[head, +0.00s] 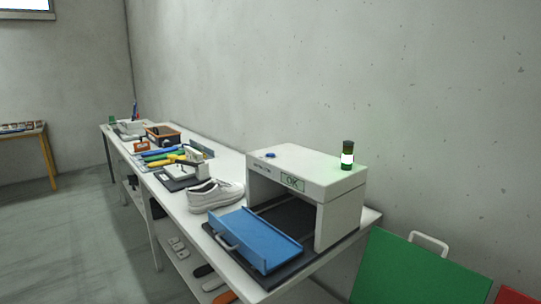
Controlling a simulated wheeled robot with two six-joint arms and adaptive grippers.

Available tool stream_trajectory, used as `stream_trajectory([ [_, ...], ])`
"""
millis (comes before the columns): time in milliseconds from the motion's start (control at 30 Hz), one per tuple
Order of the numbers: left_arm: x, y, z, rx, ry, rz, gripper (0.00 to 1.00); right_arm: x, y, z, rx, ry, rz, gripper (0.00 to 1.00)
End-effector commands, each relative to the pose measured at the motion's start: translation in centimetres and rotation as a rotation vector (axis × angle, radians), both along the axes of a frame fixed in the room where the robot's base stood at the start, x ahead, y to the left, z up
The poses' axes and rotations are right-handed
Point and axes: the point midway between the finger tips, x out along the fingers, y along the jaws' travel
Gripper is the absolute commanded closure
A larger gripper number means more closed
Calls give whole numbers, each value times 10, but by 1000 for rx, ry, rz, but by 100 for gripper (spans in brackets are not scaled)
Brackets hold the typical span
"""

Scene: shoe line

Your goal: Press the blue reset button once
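The blue reset button (270,155) is a small blue disc on the top of a white box-shaped machine (338,192), near its left end. A small panel on the machine's front reads "OK". A signal light (347,155) on top of it glows white-green. Neither of my grippers is in the head view, and nothing touches the button.
A blue tray (256,238) with a handle sits in front of the machine's opening. A white shoe (215,196) stands left of it on the long white table (176,206). Tools and boxes lie farther back. A green panel or bin (420,272) is at the right.

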Motion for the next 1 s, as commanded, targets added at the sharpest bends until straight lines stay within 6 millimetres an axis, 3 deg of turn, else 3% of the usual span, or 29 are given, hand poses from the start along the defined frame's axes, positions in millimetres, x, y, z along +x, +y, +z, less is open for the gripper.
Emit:
stream_trajectory([
  [33, 0, 0, 0, 0, 0, 0, 82, 0, 0, 0, 0, 0, 0, 82],
  [167, 0, 0, 0, 0, 0, 0, 100, 0, 0, 0, 0, 0, 0, 82],
  [1000, 1, 0, 0, 0, -1, 0, 100, 0, 0, 0, 0, 0, 0, 82],
])
